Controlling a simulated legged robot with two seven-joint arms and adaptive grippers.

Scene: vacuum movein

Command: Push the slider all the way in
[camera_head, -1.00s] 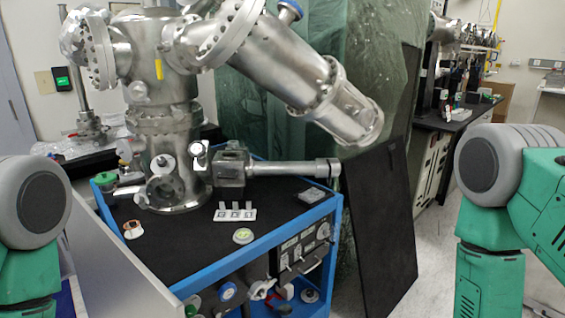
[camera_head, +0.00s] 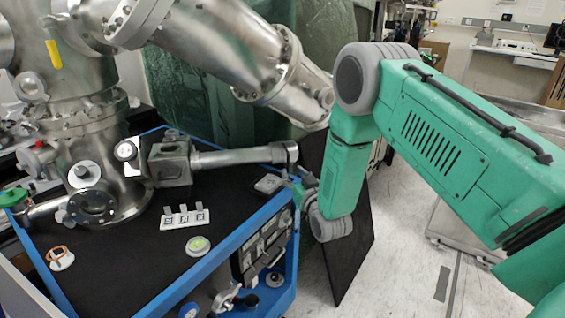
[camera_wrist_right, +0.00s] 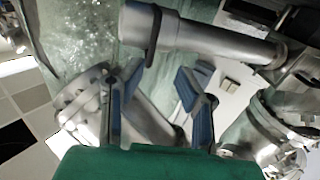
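The slider appears to be the grey metal rod (camera_head: 238,158) that sticks out to the right from a grey metal block (camera_head: 171,162) on the cart, with a thicker knob (camera_head: 285,152) at its outer end. My right gripper (camera_head: 302,184) is just below and right of this knob, partly hidden by my green arm. In the right wrist view its two blue fingers (camera_wrist_right: 158,92) are spread apart with nothing between them. A grey rod (camera_wrist_right: 215,43), likely the slider, crosses beyond the fingertips, apparently apart from them. My left gripper is not in view.
The blue-edged cart (camera_head: 215,262) carries a large steel chamber (camera_head: 105,135), a small white marker stand (camera_head: 185,219) and a round disc (camera_head: 198,245). A dark panel (camera_head: 345,250) leans at the cart's right side. The floor (camera_head: 400,260) to the right is open.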

